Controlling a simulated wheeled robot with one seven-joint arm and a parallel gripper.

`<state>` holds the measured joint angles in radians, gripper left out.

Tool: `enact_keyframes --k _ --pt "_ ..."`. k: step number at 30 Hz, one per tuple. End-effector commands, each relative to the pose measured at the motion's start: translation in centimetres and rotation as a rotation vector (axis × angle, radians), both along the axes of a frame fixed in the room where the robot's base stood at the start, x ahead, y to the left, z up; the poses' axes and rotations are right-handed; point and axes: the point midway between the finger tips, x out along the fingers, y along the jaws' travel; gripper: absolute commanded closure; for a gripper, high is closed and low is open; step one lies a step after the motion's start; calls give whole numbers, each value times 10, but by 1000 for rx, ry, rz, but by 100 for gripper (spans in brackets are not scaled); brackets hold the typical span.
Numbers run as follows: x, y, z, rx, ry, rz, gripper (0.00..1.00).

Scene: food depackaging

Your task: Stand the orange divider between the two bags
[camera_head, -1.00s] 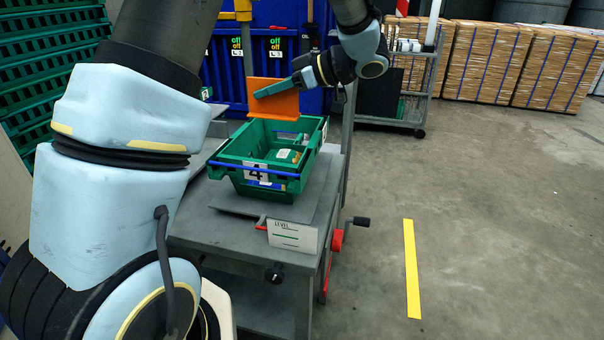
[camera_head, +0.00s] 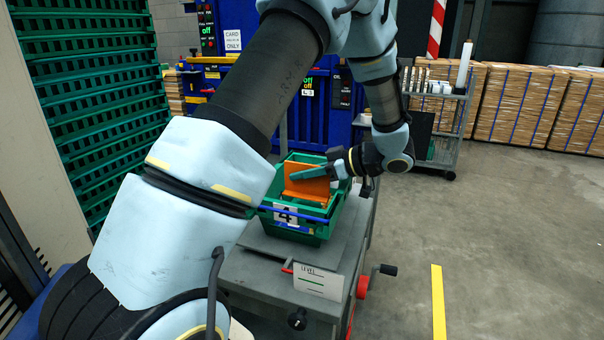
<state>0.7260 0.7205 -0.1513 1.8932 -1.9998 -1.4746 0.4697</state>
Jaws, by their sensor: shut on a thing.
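The orange divider (camera_head: 304,187) is upright inside the green crate (camera_head: 291,229) marked 4, its upper part showing above the near rim. My gripper (camera_head: 308,173) reaches in from the right and is shut on the divider's upper part, with its teal fingers across the orange face. The divider's foot is hidden behind the crate's near wall, so I cannot tell whether it touches the crate floor. The two bags cannot be made out; the divider, my gripper and the crate walls block the view into the crate.
The crate stands on a grey workbench (camera_head: 262,273) with a white LEVEL card (camera_head: 318,282) on its front. A blue cabinet is behind. A wheeled rack (camera_head: 440,110) and wrapped pallets (camera_head: 520,105) stand at the back right. The floor at the right is clear.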

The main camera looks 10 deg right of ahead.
Motion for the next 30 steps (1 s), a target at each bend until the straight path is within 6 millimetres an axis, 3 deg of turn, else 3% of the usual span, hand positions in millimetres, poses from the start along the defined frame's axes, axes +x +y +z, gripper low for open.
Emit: enact_keyframes --k 15,16,23,30 --pt "0 0 -12 0 0 0 100" --pt "0 0 -12 0 0 0 90" --pt "0 0 -12 0 0 0 64" --pt "0 0 -11 0 0 0 63"
